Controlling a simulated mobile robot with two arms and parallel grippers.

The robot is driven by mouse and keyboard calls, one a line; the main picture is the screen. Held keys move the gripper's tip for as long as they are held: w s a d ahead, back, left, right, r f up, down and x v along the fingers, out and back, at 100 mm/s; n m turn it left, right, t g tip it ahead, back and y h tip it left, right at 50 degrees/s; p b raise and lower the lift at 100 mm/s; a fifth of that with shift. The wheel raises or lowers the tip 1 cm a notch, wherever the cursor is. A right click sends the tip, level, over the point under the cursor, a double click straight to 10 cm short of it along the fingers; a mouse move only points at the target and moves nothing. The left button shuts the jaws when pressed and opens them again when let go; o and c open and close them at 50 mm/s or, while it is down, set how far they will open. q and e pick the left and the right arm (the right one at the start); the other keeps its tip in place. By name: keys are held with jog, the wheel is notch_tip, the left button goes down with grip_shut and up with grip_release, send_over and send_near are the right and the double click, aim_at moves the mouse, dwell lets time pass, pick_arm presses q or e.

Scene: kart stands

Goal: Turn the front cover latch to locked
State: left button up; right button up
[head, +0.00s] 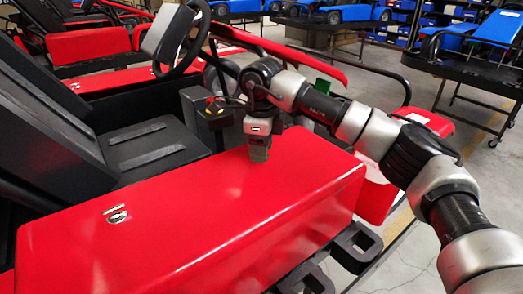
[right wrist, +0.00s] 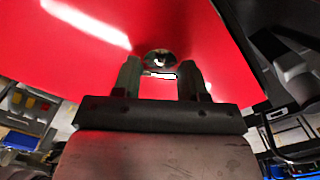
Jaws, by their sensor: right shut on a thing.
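The red front cover (head: 200,215) lies in the middle of the head view. My right gripper (head: 259,156) points down onto the cover's far right part. In the right wrist view, the latch (right wrist: 160,59), a dark round piece with a bright metal bar, sits on the red surface at the fingertips. The fingers of my right gripper (right wrist: 160,76) stand on either side of the bar and are shut on it. The gripper hides this latch in the head view. A second metal latch (head: 116,214) shows uncovered near the cover's left end. My left gripper is out of view.
A black seat (head: 45,115) and a steering wheel (head: 190,35) lie behind the cover. A small black box with coloured buttons (head: 212,112) stands close to my right gripper. Black bumper loops (head: 355,245) stick out at the front. Blue karts stand on racks farther back.

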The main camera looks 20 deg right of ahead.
jog(key=m+b, duration=0.1)
jog(key=m, duration=0.3)
jog(key=shift+m, duration=0.3)
jog(key=shift+r+m, duration=0.1)
jog(key=shift+m, duration=1.4)
jog(key=o, duration=0.9)
jog(key=shift+b, duration=0.3)
notch_tip(320, 180, up, 11)
jog(key=shift+f+b, duration=0.15)
jog(key=shift+b, duration=0.35)
